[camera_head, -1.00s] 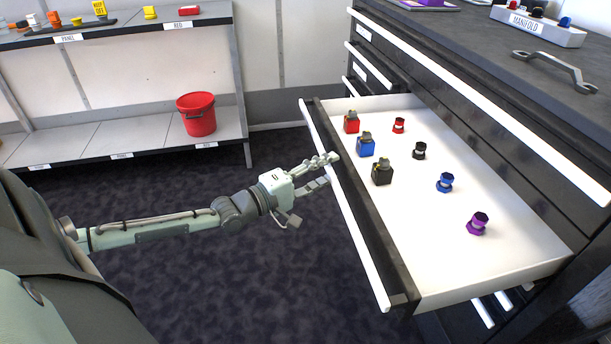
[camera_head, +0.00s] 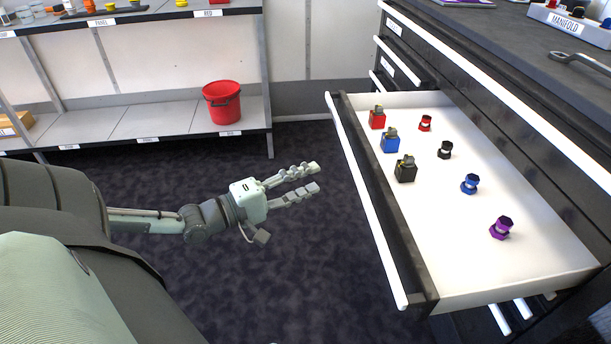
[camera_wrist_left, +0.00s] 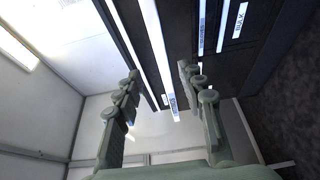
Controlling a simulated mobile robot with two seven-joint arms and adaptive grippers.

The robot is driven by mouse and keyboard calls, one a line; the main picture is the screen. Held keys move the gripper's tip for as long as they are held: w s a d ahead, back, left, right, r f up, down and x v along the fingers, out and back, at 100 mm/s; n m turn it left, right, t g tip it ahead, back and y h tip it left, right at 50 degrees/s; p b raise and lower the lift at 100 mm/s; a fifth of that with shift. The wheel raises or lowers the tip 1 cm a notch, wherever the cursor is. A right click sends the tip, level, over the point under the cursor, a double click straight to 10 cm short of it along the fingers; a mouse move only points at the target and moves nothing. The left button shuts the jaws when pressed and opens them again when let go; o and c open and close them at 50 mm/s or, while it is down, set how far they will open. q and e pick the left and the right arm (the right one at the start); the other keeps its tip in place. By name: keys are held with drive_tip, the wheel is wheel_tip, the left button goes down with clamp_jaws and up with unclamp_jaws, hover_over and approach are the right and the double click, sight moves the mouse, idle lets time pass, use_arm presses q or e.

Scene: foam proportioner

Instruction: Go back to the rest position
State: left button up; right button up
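My left gripper (camera_head: 316,177) is open and empty over the dark carpet, to the left of the pulled-out drawer and apart from its handle. Its two fingers also show spread in the left wrist view (camera_wrist_left: 158,75), with nothing between them. My right gripper is in neither view. The open drawer (camera_head: 470,285) holds a red block (camera_head: 377,120), a blue block (camera_head: 390,142) and a black block (camera_head: 404,172). Several small fittings stand to their right: red (camera_head: 425,123), black (camera_head: 445,150), blue (camera_head: 469,184) and purple (camera_head: 501,228).
The drawer's white handle bar (camera_head: 365,200) juts out nearest my gripper. A shelf rack (camera_head: 175,120) with a red bucket (camera_head: 222,103) stands at the back left. The cabinet top (camera_head: 500,45) carries a manifold (camera_head: 572,24) and a wrench (camera_head: 585,60). Carpet (camera_head: 300,270) before the drawer is clear.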

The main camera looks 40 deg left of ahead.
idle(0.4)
use_arm(q)
drive_tip(key=s+d+f+m+g+y, duration=0.2)
drive_tip(key=f+m+g, duration=0.15)
drive_tip(key=f, duration=0.65)
drive_tip(key=s+d+f+m+g+y, duration=0.25)
drive_tip(key=f+m, duration=0.25)
drive_tip(key=f, duration=0.4)
drive_tip(key=s+d+f+m+g+y, duration=0.2)
drive_tip(key=s+d+f+m+g, duration=0.2)
drive_tip(key=s+f+m+g, duration=0.3)
drive_tip(key=s+f+g, duration=0.1)
drive_tip(key=s+f, duration=0.2)
drive_tip(key=f, duration=0.1)
drive_tip(key=shift+d+f, duration=0.2)
drive_tip(key=shift+d, duration=0.05)
drive_tip(key=shift+s+y, duration=0.15)
drive_tip(key=shift+y, duration=0.1)
drive_tip(key=shift+c, duration=0.5)
